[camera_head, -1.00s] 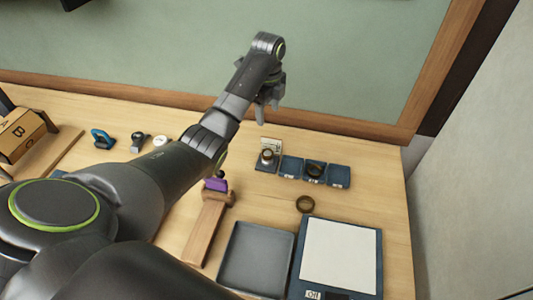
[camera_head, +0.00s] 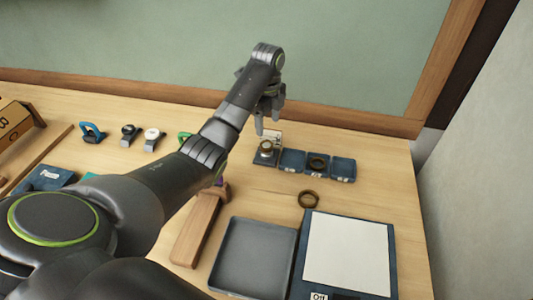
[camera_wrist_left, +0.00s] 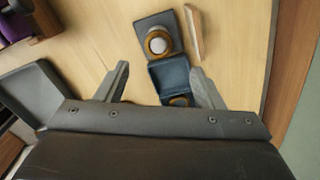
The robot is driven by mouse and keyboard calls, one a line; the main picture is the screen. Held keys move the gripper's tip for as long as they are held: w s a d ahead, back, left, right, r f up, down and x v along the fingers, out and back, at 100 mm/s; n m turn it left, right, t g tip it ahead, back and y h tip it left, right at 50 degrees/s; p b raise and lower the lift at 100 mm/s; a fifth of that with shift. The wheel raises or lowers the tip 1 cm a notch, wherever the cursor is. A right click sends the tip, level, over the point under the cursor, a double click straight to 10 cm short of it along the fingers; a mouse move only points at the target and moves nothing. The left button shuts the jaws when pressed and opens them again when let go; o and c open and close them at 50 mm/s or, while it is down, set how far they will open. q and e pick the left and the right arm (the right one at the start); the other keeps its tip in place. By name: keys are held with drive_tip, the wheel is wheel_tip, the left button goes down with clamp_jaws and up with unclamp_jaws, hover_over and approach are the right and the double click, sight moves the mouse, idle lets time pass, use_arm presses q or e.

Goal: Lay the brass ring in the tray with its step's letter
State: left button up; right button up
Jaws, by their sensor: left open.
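One brass ring (camera_head: 308,199) lies flat on the bare table in front of the small blue trays. Another dark brass ring (camera_head: 318,162) lies in the middle tray (camera_head: 292,161) group, and a ring with a pale dome (camera_head: 266,147) sits on a dark base at the left end of the row. In the left wrist view, the domed piece (camera_wrist_left: 158,42) and a blue tray (camera_wrist_left: 168,72) lie beyond the fingers, with part of a ring (camera_wrist_left: 178,100) below. My left gripper (camera_head: 267,122) is open and empty above the row's left end. Tray letters are too small to read.
A large grey tray (camera_head: 252,258) and a blue board with a white pad (camera_head: 347,255) stand at the front. A wooden block (camera_head: 200,226) lies left of them. Several small parts lie at the left. Table right of the trays is clear.

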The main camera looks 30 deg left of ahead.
sight(267, 144)
use_arm(q)
drive_tip(key=shift+f, duration=0.7)
drive_tip(key=shift+f+p, duration=0.5)
drive_tip(key=shift+f, duration=0.35)
drive_tip(key=shift+f+p, duration=0.3)
drive_tip(key=shift+f, duration=0.1)
wheel_tip(267, 144, down, 4)
drive_tip(key=shift+s+a+r+p, duration=0.15)
drive_tip(key=shift+r+p, duration=0.05)
drive_tip(key=shift+p, duration=0.35)
drive_tip(key=shift+f, duration=0.35)
use_arm(e)
drive_tip(key=shift+a+r, duration=0.1)
drive_tip(key=shift+r, duration=0.8)
use_arm(q)
drive_tip(key=shift+c, duration=0.3)
drive_tip(key=c, duration=1.1)
drive_tip(key=shift+r, duration=0.1)
